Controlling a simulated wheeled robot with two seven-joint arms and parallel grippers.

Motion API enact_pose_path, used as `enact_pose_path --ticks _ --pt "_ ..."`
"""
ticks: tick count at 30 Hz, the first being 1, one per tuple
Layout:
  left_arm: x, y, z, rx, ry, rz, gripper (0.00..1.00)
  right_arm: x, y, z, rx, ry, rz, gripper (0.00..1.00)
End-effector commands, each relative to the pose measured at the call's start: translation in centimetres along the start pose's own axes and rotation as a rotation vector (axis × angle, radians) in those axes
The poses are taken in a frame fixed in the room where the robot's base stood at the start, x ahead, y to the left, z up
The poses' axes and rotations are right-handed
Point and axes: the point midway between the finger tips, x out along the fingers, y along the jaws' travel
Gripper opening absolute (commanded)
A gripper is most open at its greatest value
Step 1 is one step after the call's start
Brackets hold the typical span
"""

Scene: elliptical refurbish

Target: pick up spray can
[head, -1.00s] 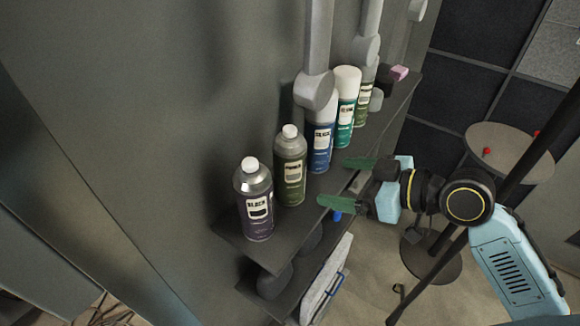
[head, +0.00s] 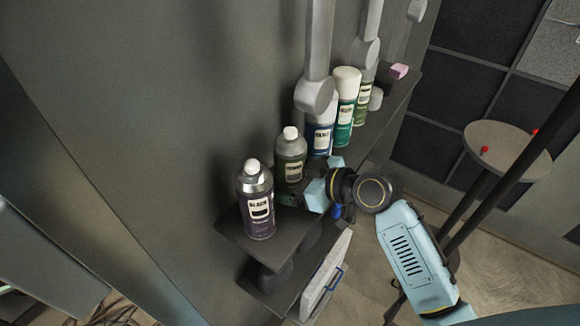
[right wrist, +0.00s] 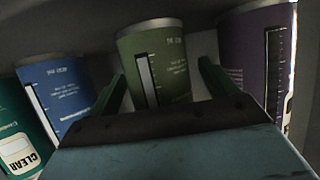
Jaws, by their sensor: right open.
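Several spray cans stand upright in a row on a dark shelf (head: 243,228). The purple can (head: 257,212) is nearest, then the green can (head: 289,170), the blue can (head: 321,137) and the teal can (head: 346,112). My right gripper (head: 298,192) is at the green can, its fingers mostly hidden in the head view. In the right wrist view, the open green fingers lie either side of the green can (right wrist: 157,65). The purple can (right wrist: 262,62) is beyond the right finger and the blue can (right wrist: 58,98) beyond the left. Contact cannot be told. My left gripper is not in view.
A grey wall (head: 150,110) rises behind the shelf, with grey pipe-like fixtures (head: 316,60) above the cans. A pink block (head: 398,71) lies at the shelf's far end. A round table (head: 508,150) stands at the right, and a lower shelf is underneath.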

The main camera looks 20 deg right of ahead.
Motion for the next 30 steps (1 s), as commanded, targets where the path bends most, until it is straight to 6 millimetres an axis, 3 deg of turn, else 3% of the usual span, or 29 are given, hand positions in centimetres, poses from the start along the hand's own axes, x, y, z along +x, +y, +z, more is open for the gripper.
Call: enact_pose_path --ticks 6,18,30 --pt "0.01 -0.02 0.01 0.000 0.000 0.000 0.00 0.07 0.01 0.01 -0.001 0.000 0.000 0.85" --pt "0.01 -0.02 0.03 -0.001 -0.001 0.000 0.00 0.03 0.02 0.02 0.000 0.000 0.000 0.32" --pt "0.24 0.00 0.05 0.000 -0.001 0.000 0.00 -0.40 0.07 -0.47 -0.006 0.004 0.002 0.32"
